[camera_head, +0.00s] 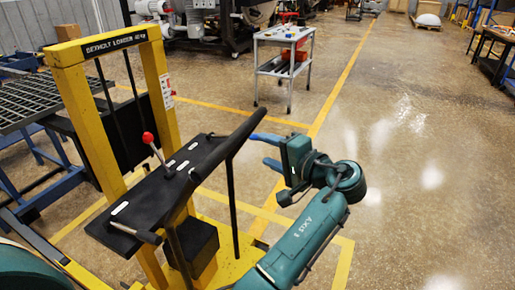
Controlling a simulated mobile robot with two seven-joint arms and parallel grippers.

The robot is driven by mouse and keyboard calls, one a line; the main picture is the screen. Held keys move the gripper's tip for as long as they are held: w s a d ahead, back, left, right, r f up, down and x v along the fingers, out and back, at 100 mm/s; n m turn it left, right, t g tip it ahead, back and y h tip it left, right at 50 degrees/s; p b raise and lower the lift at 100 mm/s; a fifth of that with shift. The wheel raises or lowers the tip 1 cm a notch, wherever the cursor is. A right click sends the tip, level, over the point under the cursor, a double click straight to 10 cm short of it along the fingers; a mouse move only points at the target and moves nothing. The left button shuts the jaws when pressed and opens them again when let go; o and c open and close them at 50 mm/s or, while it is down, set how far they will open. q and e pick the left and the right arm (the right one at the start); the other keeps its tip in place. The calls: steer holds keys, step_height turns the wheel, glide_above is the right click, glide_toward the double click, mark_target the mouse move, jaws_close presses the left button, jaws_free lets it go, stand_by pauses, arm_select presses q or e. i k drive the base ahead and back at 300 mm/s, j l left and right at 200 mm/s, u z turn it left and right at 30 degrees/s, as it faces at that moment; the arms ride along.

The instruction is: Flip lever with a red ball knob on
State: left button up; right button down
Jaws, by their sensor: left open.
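The lever with a red ball knob (148,137) stands on the black top panel (150,200) of a yellow loader frame. Its thin metal shaft leans, with the knob toward the upper left of its base. My left gripper (262,150) is to the right of the lever, beyond the black handlebar. Its two blue fingers are spread apart, point left and hold nothing. It is clear of the knob by a wide gap. My right gripper is not in view.
A black handlebar (230,146) with upright bars runs between the gripper and the lever. The yellow mast (163,88) rises behind the panel. A grey cart (285,68) stands further back. The floor on the right is open.

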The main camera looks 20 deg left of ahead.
mark_target(147, 137)
steer(key=k+j, duration=0.1)
steer(key=k, duration=0.9)
